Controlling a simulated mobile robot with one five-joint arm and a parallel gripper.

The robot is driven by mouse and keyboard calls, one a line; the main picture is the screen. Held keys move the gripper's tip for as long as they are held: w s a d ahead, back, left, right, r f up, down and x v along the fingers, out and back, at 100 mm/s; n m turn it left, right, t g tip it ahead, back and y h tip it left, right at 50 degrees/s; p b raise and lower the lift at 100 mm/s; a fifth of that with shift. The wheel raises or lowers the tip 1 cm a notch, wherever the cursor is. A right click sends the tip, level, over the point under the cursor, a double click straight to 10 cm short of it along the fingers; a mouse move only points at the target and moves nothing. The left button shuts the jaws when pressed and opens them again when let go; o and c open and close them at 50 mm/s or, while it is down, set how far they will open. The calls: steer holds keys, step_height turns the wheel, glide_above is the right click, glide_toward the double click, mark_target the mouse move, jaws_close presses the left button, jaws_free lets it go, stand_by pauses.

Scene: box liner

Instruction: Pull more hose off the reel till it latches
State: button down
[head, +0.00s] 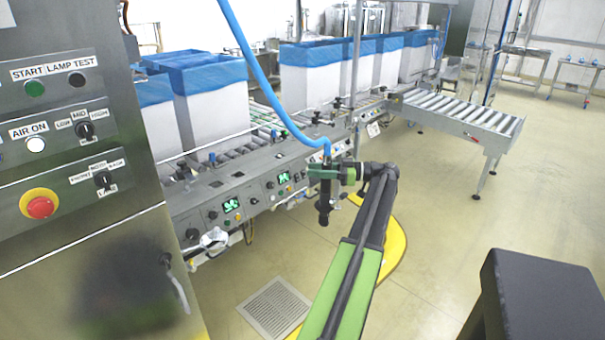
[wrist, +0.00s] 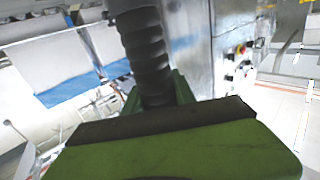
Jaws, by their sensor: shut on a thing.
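A blue hose (head: 253,62) comes down from the top of the head view, bends to the right and ends at my gripper (head: 323,172). My gripper is shut on the dark ribbed end piece (head: 323,207) of the hose, which hangs upright below the jaws. In the wrist view the dark ribbed piece (wrist: 146,50) stands between the green jaws (wrist: 160,95). The reel is not visible in either view; the hose runs out of the top of the head view.
A steel control panel (head: 75,140) stands close on the left. A roller conveyor (head: 235,165) with several white, blue-lined boxes (head: 207,100) runs behind my gripper. A roller table (head: 465,115) stands at the right.

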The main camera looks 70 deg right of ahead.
steer(key=s+d+f+b, duration=0.1)
steer(key=s+d, duration=0.4)
steer(key=s, duration=0.1)
steer(key=shift+f, duration=0.25)
steer(key=shift+d, duration=0.1)
